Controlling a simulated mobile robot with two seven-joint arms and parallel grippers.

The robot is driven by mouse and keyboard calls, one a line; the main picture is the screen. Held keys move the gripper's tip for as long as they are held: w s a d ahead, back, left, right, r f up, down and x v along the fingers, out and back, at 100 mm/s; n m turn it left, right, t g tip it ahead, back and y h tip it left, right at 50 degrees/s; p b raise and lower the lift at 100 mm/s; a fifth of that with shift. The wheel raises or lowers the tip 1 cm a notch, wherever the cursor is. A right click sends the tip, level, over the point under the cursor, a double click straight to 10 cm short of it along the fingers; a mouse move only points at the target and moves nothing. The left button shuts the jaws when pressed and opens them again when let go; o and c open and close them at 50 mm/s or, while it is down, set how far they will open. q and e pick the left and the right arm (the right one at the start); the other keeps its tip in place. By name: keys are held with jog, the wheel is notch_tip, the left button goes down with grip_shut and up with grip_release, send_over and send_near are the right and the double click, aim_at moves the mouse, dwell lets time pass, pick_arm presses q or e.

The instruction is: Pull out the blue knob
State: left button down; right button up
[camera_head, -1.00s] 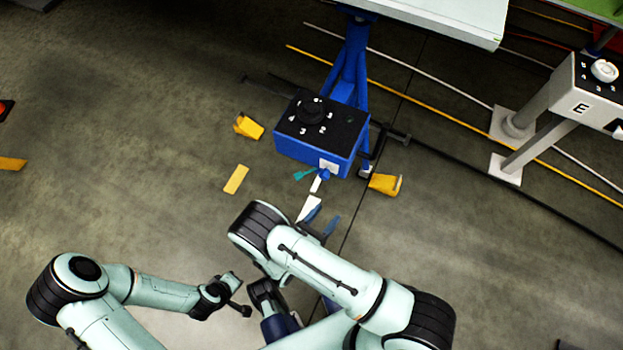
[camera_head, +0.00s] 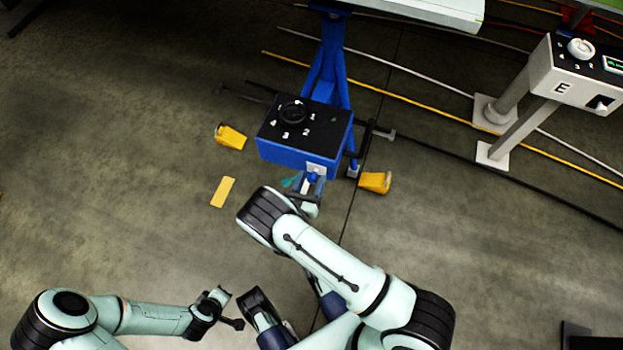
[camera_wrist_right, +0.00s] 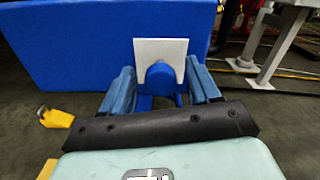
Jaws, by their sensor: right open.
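The blue knob (camera_wrist_right: 161,76) sticks out from a white plate (camera_wrist_right: 160,52) on the front face of a blue box (camera_wrist_right: 75,42). In the head view the knob (camera_head: 313,177) is small, low on the box's front right. My right gripper (camera_wrist_right: 162,88) is open, with one blue finger on each side of the knob; I cannot tell if they touch it. In the head view the right gripper (camera_head: 308,187) is at the box front, partly hidden by its arm. The end of my left arm (camera_head: 215,305) is low and well away from the box; its jaws are not clear.
The box has a black top with a black dial (camera_head: 293,112) and numbers, on a blue stand (camera_head: 330,65). A white box marked E (camera_head: 562,85) stands at the right. Yellow pieces (camera_head: 230,137) lie on the floor. Open floor lies at the left.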

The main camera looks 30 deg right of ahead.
jog(key=shift+w+d, duration=0.2)
jog(key=shift+d, duration=0.05)
grip_shut()
jog(key=shift+p+v, duration=0.3)
jog(key=shift+v, duration=1.45)
pick_arm(q)
jog(key=shift+s+d+r, duration=0.2)
jog(key=shift+s, duration=0.2)
pick_arm(e)
grip_release()
jog(key=shift+a, duration=0.1)
pick_arm(q)
jog(key=shift+s+d+r+g+p, duration=0.15)
jog(key=shift+s+d+r+p, duration=0.15)
jog(key=shift+s, duration=0.2)
jog(key=shift+s+d+r+g+p, duration=0.15)
jog(key=shift+s+d+r+p, duration=0.05)
jog(key=shift+s+r+p, duration=0.2)
pick_arm(e)
jog(key=v, duration=1.3)
jog(key=shift+a, duration=0.15)
